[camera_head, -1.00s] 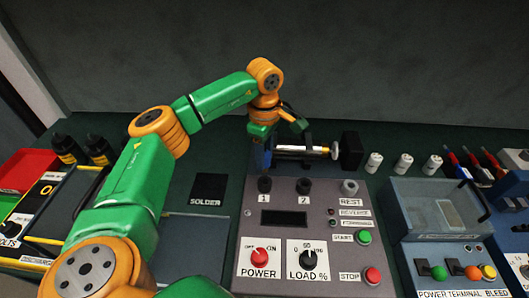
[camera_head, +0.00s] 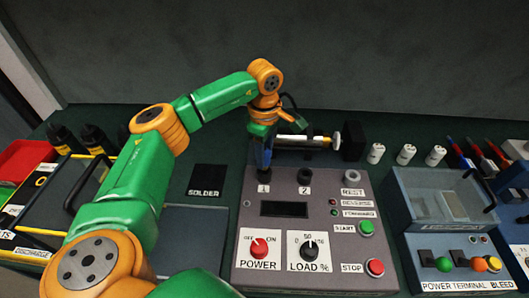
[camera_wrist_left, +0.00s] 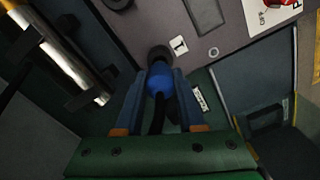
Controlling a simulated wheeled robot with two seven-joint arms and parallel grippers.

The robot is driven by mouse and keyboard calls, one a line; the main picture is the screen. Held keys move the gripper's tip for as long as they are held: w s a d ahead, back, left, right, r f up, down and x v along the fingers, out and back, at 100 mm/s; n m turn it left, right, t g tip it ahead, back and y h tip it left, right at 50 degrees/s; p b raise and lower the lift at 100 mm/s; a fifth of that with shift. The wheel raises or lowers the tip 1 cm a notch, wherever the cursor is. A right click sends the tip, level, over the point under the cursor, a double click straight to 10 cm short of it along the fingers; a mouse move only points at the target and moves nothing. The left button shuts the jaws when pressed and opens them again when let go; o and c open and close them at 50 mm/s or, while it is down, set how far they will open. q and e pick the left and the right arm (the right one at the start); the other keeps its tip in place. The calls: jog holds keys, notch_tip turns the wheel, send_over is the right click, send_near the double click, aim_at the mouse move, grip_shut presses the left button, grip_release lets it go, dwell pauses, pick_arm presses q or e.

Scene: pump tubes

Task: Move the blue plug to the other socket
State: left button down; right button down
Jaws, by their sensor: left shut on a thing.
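My left gripper (camera_head: 264,157) is shut on the blue plug (camera_wrist_left: 160,78), which shows between its two fingers in the left wrist view. A dark cable trails from the plug toward the gripper's palm. The plug's tip is at the black socket 1 (camera_wrist_left: 158,53), whose label "1" sits beside it. I cannot tell how deep the plug sits in it. In the head view socket 1 (camera_head: 264,174) is directly below the gripper. The other socket, 2 (camera_head: 305,175), stands empty to its right, and shows at the top edge in the wrist view (camera_wrist_left: 117,3). My right gripper is not in view.
The grey panel (camera_head: 335,245) carries a POWER switch (camera_head: 259,247), a LOAD knob (camera_head: 310,250) and START and STOP buttons. A metal cylinder (camera_head: 300,138) lies behind the sockets, close to the gripper. A blue terminal box (camera_head: 410,245) stands to the right.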

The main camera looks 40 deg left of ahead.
pick_arm(q)
jog(key=shift+p, duration=0.3)
dwell(0.7)
jog(key=shift+f+b, duration=1.4)
jog(key=shift+f, duration=0.5)
jog(key=shift+c, duration=2.2)
grip_release()
jog(key=shift+r, duration=0.1)
notch_tip(320, 180, up, 7)
jog(key=shift+f+b, duration=0.1)
jog(key=shift+b, duration=0.4)
